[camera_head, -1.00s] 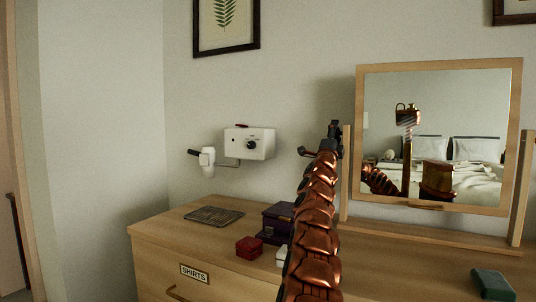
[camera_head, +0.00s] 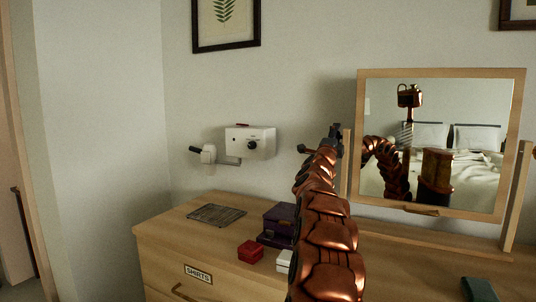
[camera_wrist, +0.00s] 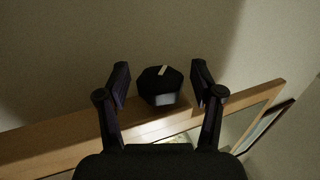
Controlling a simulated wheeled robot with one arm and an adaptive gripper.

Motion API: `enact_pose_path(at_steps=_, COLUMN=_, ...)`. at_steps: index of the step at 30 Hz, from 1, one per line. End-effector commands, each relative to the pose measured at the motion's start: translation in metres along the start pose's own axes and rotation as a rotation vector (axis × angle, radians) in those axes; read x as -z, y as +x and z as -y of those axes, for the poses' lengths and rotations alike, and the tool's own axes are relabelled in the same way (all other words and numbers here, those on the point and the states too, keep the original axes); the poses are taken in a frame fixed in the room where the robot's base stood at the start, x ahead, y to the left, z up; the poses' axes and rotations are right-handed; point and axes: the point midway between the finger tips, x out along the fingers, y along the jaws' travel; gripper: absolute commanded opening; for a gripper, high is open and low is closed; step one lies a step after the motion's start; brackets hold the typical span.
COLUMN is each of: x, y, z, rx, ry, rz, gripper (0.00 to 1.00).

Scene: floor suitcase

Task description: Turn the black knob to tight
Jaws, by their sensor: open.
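A black knob (camera_wrist: 160,87) with a pale mark on its face shows in the wrist view, in front of a wooden bar of the mirror stand. My gripper (camera_wrist: 157,82) is open, with one finger on each side of the knob; I see gaps between the fingers and the knob. In the head view my gripper (camera_head: 334,136) is at the left post (camera_head: 346,170) of the mirror (camera_head: 440,140), and the knob there is hidden behind it. Another small black knob (camera_head: 252,146) is on the white wall box (camera_head: 262,142).
The dresser (camera_head: 165,240) stands below. On it are a dark rack (camera_head: 216,214), a purple box (camera_head: 279,219), a red box (camera_head: 250,250), a white box (camera_head: 284,261) and a dark green item (camera_head: 478,289).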

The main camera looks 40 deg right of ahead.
Motion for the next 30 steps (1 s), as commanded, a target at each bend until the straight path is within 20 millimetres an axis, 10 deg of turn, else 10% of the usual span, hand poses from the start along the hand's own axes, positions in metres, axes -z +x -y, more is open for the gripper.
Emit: enact_pose_path(at_steps=30, x=0.0003, y=0.0027, z=0.0061, rx=-0.198, ry=-0.002, rz=0.001, gripper=0.67)
